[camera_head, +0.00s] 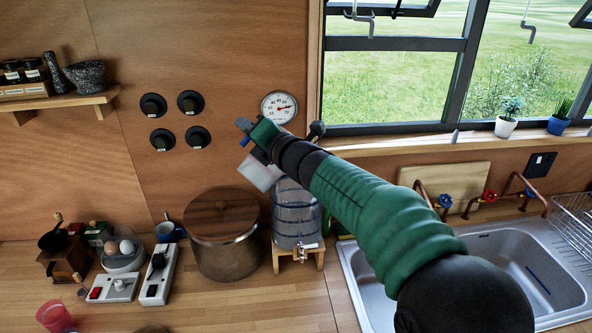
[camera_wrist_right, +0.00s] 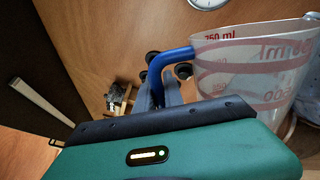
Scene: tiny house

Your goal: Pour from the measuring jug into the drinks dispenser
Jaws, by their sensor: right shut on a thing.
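The measuring jug (camera_head: 262,172) is clear with a blue handle and hangs in the air over the drinks dispenser's upper left side, looking tilted. Red markings show on it in the right wrist view (camera_wrist_right: 245,70). My right gripper (camera_head: 246,128) is shut on the jug's handle, which also shows between its fingers in the right wrist view (camera_wrist_right: 165,88). The drinks dispenser (camera_head: 296,218) is a clear ribbed container with a tap on a wooden stand; the jug and my right arm hide part of its top. I cannot see any stream of liquid. My left gripper is out of view.
A large lidded pot (camera_head: 225,255) stands just left of the dispenser. The sink (camera_head: 510,255) is to the right, a round dial (camera_head: 279,107) on the wall behind. A red cup (camera_head: 56,317) is at the lower left.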

